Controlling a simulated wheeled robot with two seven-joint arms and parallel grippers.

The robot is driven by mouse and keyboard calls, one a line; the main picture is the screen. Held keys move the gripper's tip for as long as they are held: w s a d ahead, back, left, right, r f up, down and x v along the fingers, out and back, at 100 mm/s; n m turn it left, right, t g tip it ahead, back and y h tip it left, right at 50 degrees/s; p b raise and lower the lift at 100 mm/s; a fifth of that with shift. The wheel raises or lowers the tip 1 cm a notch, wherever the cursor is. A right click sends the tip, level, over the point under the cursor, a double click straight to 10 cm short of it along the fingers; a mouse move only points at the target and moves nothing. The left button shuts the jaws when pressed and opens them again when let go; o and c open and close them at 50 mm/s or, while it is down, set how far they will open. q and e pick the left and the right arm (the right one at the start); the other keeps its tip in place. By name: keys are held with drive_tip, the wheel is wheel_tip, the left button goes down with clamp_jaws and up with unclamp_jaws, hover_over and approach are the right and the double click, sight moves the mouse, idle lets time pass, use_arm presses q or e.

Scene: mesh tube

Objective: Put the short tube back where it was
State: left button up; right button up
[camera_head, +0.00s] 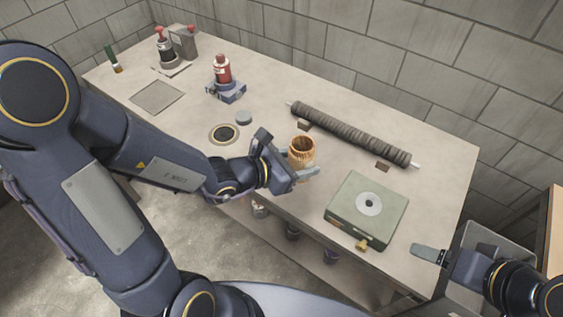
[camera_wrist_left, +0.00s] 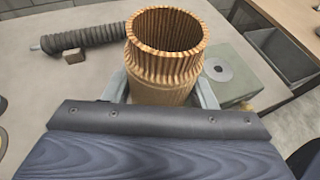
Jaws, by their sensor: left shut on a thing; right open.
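The short tube (camera_head: 302,150) is tan-orange, ribbed and open at the top. My left gripper (camera_head: 306,170) is shut on it and holds it roughly upright over the front part of the table. In the left wrist view the short tube (camera_wrist_left: 165,60) stands between the two grey fingers, its ribbed rim facing up. I cannot tell whether its base touches the table.
A green box (camera_head: 367,208) with a round disc stands to the right.

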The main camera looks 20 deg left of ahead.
use_arm(q)
drive_tip(key=w+a+f+p, duration=0.1)
drive_tip(key=w+a+f, duration=0.1)
drive_tip(key=w, duration=0.1)
drive_tip(key=w+a+f, duration=0.2)
drive_tip(key=w+f, duration=0.1)
drive_tip(key=w+a+f+p, duration=0.1)
drive_tip(key=w+a+f, duration=0.1)
drive_tip(key=w+f, duration=0.1)
drive_tip(key=shift+w+a+p, duration=0.2)
drive_tip(key=shift+a+p, duration=0.1)
drive_tip(key=shift+a, duration=0.05)
drive_tip(key=shift+w+a+f, duration=0.1)
drive_tip(key=shift+w+f, duration=0.05)
drive_tip(key=shift+f, duration=0.05)
drive_tip(key=f, duration=0.3)
drive_tip(key=shift+w+a+f, duration=0.2)
drive_tip(key=shift+w+f, duration=0.05)
drive_tip(key=shift+f, duration=0.15)
drive_tip(key=shift+f, duration=0.1)
drive_tip(key=o, duration=1)
